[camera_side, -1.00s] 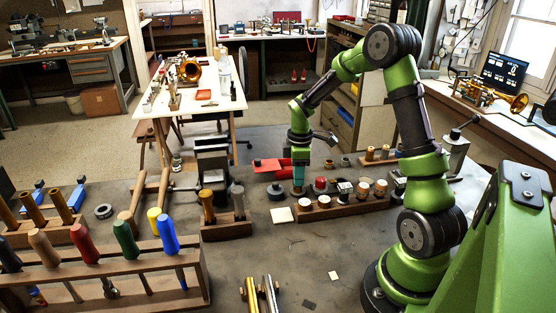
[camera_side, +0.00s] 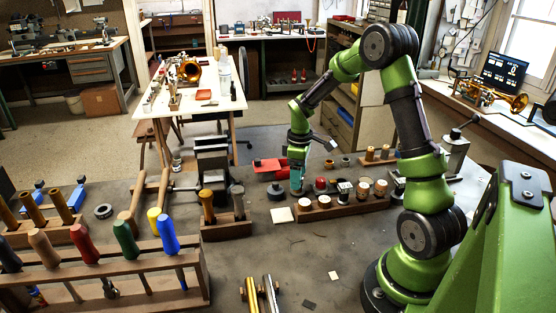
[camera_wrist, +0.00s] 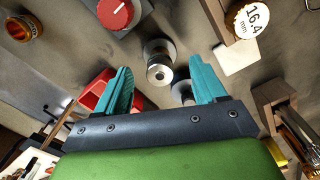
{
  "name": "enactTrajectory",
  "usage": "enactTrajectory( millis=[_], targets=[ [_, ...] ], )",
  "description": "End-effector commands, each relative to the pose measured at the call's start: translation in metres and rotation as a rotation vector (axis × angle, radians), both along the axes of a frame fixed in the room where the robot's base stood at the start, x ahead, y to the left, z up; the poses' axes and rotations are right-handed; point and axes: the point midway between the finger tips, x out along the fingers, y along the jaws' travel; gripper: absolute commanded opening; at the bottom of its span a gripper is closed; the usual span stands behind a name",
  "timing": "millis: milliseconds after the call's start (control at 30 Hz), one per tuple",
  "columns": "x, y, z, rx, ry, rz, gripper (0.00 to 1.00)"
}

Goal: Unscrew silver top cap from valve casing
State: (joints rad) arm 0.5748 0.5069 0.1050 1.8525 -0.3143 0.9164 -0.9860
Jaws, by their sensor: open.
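A silver cylindrical piece (camera_wrist: 159,65) with a round, shiny end stands in the wrist view, between and ahead of my fingertips; it looks like the capped valve casing, but I cannot make out a seam between cap and casing. My gripper (camera_wrist: 160,66) has two teal fingers spread apart with nothing held. In the side view my gripper (camera_side: 297,187) points down near the left end of a small wooden rack, and the silver piece cannot be made out there. A second small silver part (camera_wrist: 182,92) is partly hidden by the right finger.
The wooden rack (camera_side: 345,204) holds several round-topped items beside my gripper. A red object (camera_side: 270,165) lies behind it.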

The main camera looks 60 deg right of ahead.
Motion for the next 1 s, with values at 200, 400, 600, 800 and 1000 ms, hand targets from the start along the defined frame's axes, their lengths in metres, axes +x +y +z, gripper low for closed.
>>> enactTrajectory(
  millis=[200, 400, 600, 800, 1000],
  targets=[
    [0.0002, 0.0003, 0.0002, -0.001, 0.000, -0.190, 0.70],
    [0.0002, 0.0001, 0.0002, -0.001, 0.000, -0.393, 0.70],
    [0.0003, 0.0005, 0.0002, -0.001, 0.000, -0.608, 0.70],
    [0.0001, 0.0001, 0.0001, 0.000, 0.000, -0.776, 0.70],
    [0.0002, 0.0006, 0.0001, -0.001, 0.000, -1.020, 0.70]
  ],
)
